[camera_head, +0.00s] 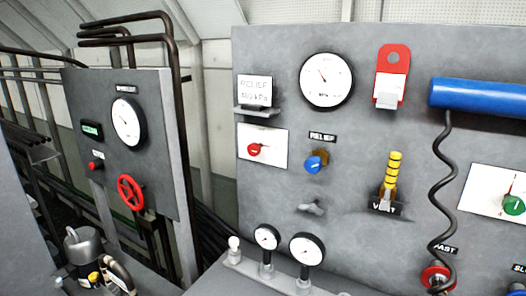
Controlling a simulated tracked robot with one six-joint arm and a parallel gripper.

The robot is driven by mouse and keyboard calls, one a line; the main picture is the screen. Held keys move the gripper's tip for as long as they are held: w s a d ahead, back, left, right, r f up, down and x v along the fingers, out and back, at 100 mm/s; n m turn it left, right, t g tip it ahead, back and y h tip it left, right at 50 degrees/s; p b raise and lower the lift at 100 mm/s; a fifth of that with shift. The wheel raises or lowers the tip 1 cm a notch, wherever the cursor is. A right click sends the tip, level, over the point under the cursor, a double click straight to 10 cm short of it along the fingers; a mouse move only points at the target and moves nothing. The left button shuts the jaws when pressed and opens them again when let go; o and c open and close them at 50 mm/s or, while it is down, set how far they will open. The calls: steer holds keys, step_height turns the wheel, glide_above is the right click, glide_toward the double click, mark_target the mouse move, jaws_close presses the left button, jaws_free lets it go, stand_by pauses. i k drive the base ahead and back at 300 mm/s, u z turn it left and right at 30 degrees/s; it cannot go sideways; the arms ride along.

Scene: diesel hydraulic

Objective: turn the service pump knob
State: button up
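No readable label names the service pump knob, so I cannot tell which knob it is. On the large grey panel (330,170) there is a red knob (254,149) on a white plate and a blue knob (314,163) under a RELIEF label. A green knob (513,205) sits on a white plate at the right edge. A red knob (435,276) is under a label ending in "AST", and a blue knob (517,289) is cut off at the lower right corner. A small red knob (96,165) is on the left panel. My gripper is not in view.
The left panel (158,150) carries a gauge (127,122) and a red handwheel (131,192). A blue cylinder (480,95) with a dark coiled cable (443,200) sticks out at right. Small gauges (307,248) stand below the large panel. Dark pipes (125,35) run upper left.

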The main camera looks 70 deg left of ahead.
mark_target(254, 149)
steer(key=z, duration=0.05)
steer(key=k, duration=1.55)
steer(key=u, duration=2.55)
steer(key=i, duration=0.4)
steer(key=z, duration=0.05)
